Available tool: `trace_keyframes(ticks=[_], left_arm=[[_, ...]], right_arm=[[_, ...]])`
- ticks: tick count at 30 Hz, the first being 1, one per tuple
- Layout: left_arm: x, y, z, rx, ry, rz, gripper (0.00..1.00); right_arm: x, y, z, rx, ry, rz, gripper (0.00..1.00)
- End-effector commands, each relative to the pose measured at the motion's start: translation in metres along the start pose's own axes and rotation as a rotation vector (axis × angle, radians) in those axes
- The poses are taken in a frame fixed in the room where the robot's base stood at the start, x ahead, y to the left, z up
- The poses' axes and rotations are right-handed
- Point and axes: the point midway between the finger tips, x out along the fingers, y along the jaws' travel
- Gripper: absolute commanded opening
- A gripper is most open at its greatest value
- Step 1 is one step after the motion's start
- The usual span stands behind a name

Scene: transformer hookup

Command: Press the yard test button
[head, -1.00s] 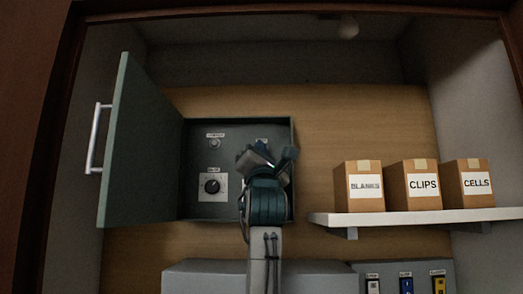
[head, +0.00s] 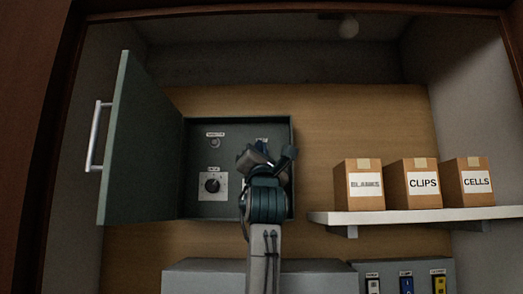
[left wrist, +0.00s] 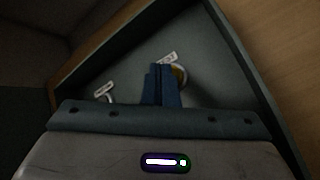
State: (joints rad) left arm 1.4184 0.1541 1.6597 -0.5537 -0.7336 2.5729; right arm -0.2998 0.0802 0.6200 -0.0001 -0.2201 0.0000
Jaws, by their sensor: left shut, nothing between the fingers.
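An open dark green control box (head: 233,206) is on the back wall, its door (head: 140,150) swung to the left. My left gripper (head: 262,152) is in front of the box's right half and covers much of it. In the left wrist view its blue fingers (left wrist: 160,84) are shut and empty. Just behind them, partly hidden, is a round yellowish part (left wrist: 181,74) with a white label; it may be the test button. I cannot tell whether the fingertips touch it. My right gripper is not in view.
A black knob (head: 212,186) and a small round fitting (head: 215,143) are on the panel's left half. At right, a white shelf (head: 420,215) holds boxes marked BLANKS (head: 365,184), CLIPS (head: 423,184) and CELLS (head: 476,182). Several coloured switches (head: 406,285) sit below.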

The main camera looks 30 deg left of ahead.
Motion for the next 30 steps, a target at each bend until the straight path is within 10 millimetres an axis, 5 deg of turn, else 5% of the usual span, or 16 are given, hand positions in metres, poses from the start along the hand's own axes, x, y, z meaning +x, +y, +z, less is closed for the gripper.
trace_keyframes(ticks=[30], left_arm=[[0.0068, -0.0052, -0.0050, 0.000, 0.000, 0.000, 0.00]], right_arm=[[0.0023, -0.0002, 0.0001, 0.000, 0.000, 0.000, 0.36]])
